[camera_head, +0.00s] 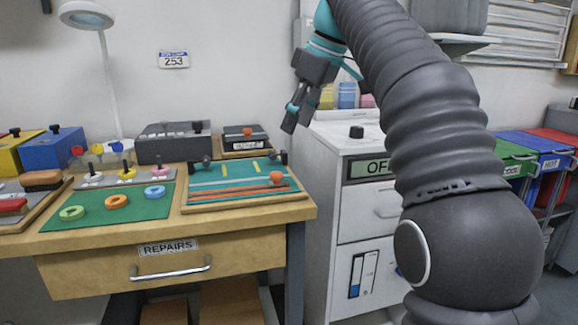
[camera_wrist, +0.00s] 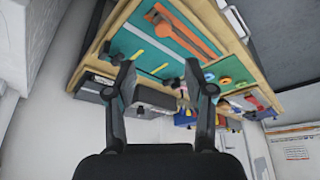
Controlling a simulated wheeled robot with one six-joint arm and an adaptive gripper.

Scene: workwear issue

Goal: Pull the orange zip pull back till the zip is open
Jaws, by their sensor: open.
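The orange zip pull (camera_head: 276,177) is a round orange knob near the right end of a teal board (camera_head: 215,182) on the repairs bench. Orange strips (camera_head: 235,197) run along the board's front side, to the left of the pull. The pull also shows in the wrist view (camera_wrist: 152,16), near the top, with the orange strips beside it. My gripper (camera_head: 298,116) hangs in the air above and to the right of the board, apart from the pull. Its two fingers stand apart with nothing between them, as the wrist view also shows (camera_wrist: 160,78).
A green mat (camera_head: 112,212) with several coloured rings lies left of the board. A grey box (camera_head: 172,142) and a smaller dark box (camera_head: 245,140) stand behind it. A white cabinet (camera_head: 340,200) stands right of the bench. Dark knobs rise at the board's back edge.

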